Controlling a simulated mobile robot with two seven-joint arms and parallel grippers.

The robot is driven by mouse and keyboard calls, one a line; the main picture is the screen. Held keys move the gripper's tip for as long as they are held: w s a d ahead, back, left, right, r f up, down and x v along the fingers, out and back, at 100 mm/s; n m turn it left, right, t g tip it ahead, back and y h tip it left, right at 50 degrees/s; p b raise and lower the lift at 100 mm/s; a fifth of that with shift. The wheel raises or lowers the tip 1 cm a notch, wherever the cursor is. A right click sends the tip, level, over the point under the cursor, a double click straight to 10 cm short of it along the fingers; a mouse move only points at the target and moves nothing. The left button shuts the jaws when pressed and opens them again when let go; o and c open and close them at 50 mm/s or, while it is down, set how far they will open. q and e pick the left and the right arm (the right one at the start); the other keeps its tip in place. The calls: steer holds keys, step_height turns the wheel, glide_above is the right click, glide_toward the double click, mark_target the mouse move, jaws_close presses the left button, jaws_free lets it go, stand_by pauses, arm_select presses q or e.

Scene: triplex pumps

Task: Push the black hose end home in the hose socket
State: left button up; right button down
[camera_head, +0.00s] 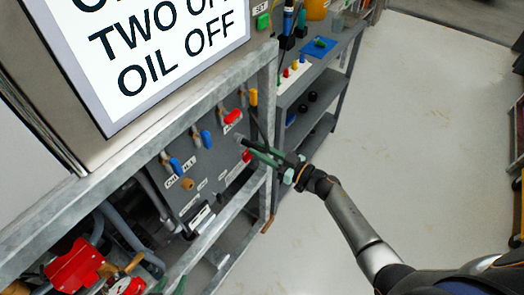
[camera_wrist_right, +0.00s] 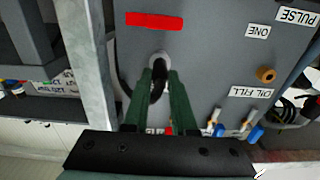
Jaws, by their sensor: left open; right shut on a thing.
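The black hose (camera_wrist_right: 158,82) is held between the green fingers of my right gripper (camera_wrist_right: 161,90). Its end is at the grey round hose socket (camera_wrist_right: 158,58) on the grey panel, touching or very close to it. How deep the end sits in the socket cannot be told, as the fingers and hose cover part of it. In the head view my right gripper (camera_head: 250,146) reaches in from the right, its fingertips close to the panel.
The grey panel (camera_wrist_right: 215,60) bears a red strip (camera_wrist_right: 154,20), labels, a brass knob (camera_wrist_right: 265,75) and several coloured valve handles. A metal frame post (camera_wrist_right: 88,60) stands close left of my right gripper. A shelf rack (camera_head: 300,95) stands beyond; the floor right is clear.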

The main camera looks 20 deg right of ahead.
steer(key=shift+w+a, duration=0.1)
steer(key=shift+w, duration=0.1)
steer(key=c, duration=0.6)
jaws_free()
steer(key=shift+c, duration=0.2)
steer(key=p+v, duration=0.1)
steer(key=v, duration=1.1)
steer(key=shift+s, duration=0.25)
